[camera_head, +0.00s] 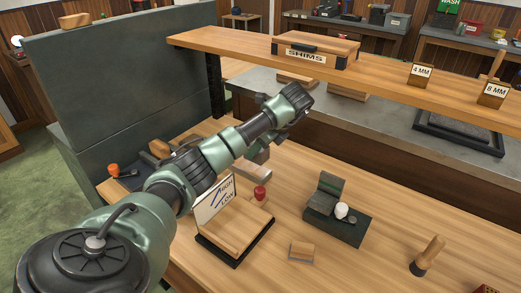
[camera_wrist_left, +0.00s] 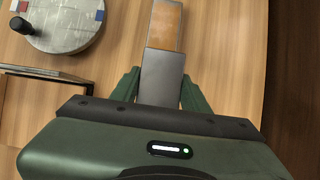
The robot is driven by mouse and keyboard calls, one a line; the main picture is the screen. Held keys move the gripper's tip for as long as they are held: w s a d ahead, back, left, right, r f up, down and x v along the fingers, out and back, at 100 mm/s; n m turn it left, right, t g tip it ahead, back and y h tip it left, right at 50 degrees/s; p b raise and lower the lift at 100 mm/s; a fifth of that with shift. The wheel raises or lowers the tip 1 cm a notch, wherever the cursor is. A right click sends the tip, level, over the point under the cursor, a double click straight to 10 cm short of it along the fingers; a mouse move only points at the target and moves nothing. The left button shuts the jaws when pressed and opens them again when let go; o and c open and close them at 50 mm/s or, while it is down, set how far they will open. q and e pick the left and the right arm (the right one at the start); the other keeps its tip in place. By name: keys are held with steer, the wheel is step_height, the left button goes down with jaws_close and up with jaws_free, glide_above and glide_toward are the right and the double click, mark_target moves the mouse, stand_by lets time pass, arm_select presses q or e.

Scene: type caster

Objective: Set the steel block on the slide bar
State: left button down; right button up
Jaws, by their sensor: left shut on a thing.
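My left gripper (camera_wrist_left: 160,92) is shut on a flat grey block (camera_wrist_left: 160,75), which I take for the steel block. In the left wrist view the block sits between the green fingers, and an orange-brown wooden-looking piece (camera_wrist_left: 165,26) lies in line beyond its far end. I cannot tell if the two are joined. In the head view my left gripper (camera_head: 268,147) is over the bench behind the sign board, with a grey and pale piece (camera_head: 250,168) just below it. I cannot pick out the slide bar for certain. My right gripper is not in view.
A tray (camera_head: 227,258) with a HIGH/LOW sign (camera_head: 214,198) stands below my arm. A dark fixture with a white knob (camera_head: 341,211), a small wooden block (camera_head: 301,251) and a wooden-handled tool (camera_head: 429,254) stand rightward. A shelf (camera_head: 380,72) with a SHIMS box (camera_head: 315,48) runs behind.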

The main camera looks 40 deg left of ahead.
mark_target(265, 151)
arm_select(q)
steer(key=shift+f, duration=2.4)
steer(key=c, duration=0.7)
jaws_free()
steer(key=shift+s+f, duration=0.1)
steer(key=shift+f, duration=0.05)
steer(key=v, duration=0.6)
steer(key=shift+r+p, duration=0.3)
steer(key=shift+p, duration=0.1)
steer(key=shift+d+r, duration=0.4)
steer(key=shift+r, duration=0.05)
steer(key=shift+f, duration=0.1)
